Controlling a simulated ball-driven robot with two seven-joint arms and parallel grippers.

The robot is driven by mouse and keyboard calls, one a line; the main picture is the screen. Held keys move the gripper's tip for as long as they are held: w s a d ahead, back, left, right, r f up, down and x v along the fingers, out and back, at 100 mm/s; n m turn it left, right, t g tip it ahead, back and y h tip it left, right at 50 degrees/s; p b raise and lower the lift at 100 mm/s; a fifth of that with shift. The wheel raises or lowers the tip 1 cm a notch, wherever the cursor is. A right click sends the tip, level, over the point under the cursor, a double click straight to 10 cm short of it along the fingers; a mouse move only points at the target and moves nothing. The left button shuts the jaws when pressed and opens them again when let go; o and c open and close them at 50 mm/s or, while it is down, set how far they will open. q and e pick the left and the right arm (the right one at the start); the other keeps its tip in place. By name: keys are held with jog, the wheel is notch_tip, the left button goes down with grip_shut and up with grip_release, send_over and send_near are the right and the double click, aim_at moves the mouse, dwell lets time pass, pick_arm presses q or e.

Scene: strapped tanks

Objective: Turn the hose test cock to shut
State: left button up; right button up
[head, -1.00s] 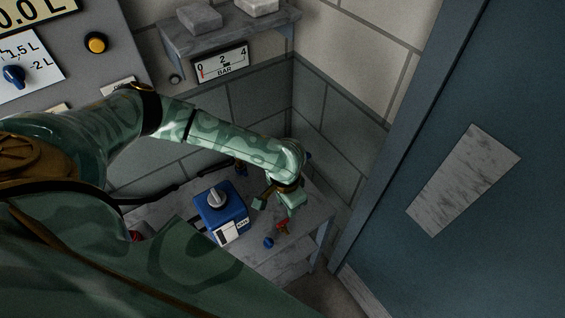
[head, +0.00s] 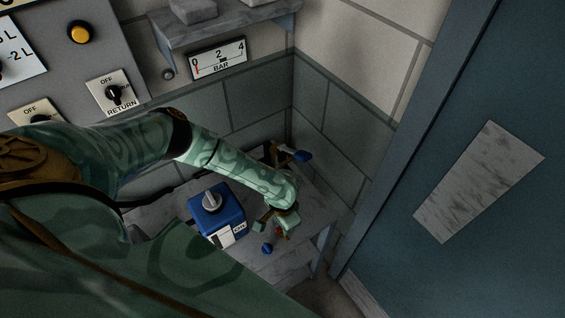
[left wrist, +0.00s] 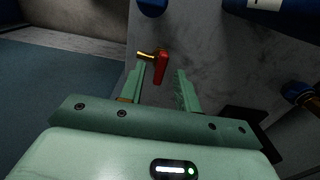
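A small cock with a red handle and a brass stem shows in the left wrist view (left wrist: 160,67), just beyond and between my left fingertips. I take it to be the hose test cock. In the head view only a bit of its red (head: 279,232) shows beside my gripper. My left gripper (head: 272,223) is open over the bench, its fingers on either side of the red handle in the left wrist view (left wrist: 161,78). I cannot tell whether a finger touches the handle. My right gripper is not in view.
A blue box with a grey knob (head: 217,210) stands left of my gripper on the grey bench (head: 277,268). A blue knob (head: 266,248) is close in front. A blue lever (head: 298,155) is behind. A gauge (head: 218,58) is on the wall; a blue door (head: 480,130) is at right.

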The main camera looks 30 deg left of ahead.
pick_arm(q)
jog(key=shift+f, duration=0.5)
jog(key=c, duration=0.7)
grip_shut()
